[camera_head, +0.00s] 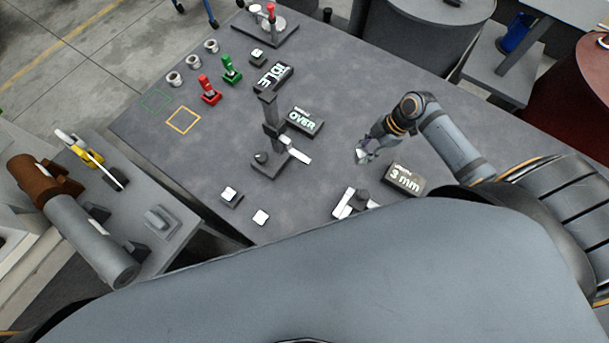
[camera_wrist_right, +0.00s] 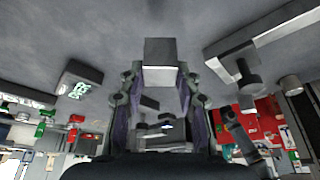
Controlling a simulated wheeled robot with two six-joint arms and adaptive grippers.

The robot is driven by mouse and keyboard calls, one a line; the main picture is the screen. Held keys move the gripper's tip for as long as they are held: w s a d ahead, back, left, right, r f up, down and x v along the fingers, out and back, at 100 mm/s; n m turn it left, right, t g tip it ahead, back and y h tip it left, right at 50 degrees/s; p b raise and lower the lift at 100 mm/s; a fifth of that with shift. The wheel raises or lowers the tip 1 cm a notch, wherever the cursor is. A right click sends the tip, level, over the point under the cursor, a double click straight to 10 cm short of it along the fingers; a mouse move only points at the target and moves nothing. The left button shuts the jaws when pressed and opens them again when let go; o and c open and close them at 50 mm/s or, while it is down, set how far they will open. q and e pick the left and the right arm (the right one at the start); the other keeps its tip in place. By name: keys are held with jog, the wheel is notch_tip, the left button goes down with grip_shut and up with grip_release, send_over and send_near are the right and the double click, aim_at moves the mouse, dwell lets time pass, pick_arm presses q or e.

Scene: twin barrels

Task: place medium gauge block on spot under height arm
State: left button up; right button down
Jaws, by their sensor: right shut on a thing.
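My right gripper (camera_head: 366,156) is above the dark table, to the right of the post stand and clear of it. In the right wrist view a grey block with a pale lower face (camera_wrist_right: 160,52) sits between its fingertips, and the fingers are shut on it. Its size cannot be judged against the other blocks. A dark post stand (camera_head: 269,122) with a pale arm (camera_head: 296,150) at its right side stands mid-table. The spot under the arm cannot be made out. My left gripper is not in view.
A display reading OVER (camera_head: 304,122) stands behind the post stand. A 3 mm display (camera_head: 404,180) and a pale angled fixture (camera_head: 350,204) stand in front of the gripper. Bare table separates the gripper from the stand.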

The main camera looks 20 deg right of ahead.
aim_at(367, 151)
notch_tip(367, 151, down, 4)
jog(key=shift+w+r+b, duration=0.1)
jog(key=shift+b, duration=0.7)
jog(key=shift+a+r, duration=0.1)
jog(key=a+p, duration=0.1)
jog(key=a, duration=0.3)
jog(key=w+a+p, duration=0.1)
jog(key=a, duration=0.4)
jog(key=a+p, duration=0.1)
jog(key=a, duration=0.3)
jog(key=shift+w+a+r, duration=0.1)
jog(key=shift+w+a, duration=0.2)
jog(key=shift+w, duration=0.05)
jog(key=shift+a, duration=0.2)
jog(key=a, duration=0.2)
jog(key=a+p, duration=0.1)
jog(key=shift+w+a+p, duration=0.2)
jog(key=shift+a+p, duration=0.1)
jog(key=shift+a, duration=0.05)
jog(key=shift+f, duration=0.85)
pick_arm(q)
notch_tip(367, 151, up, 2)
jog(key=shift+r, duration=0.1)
pick_arm(e)
jog(key=shift+d, duration=0.1)
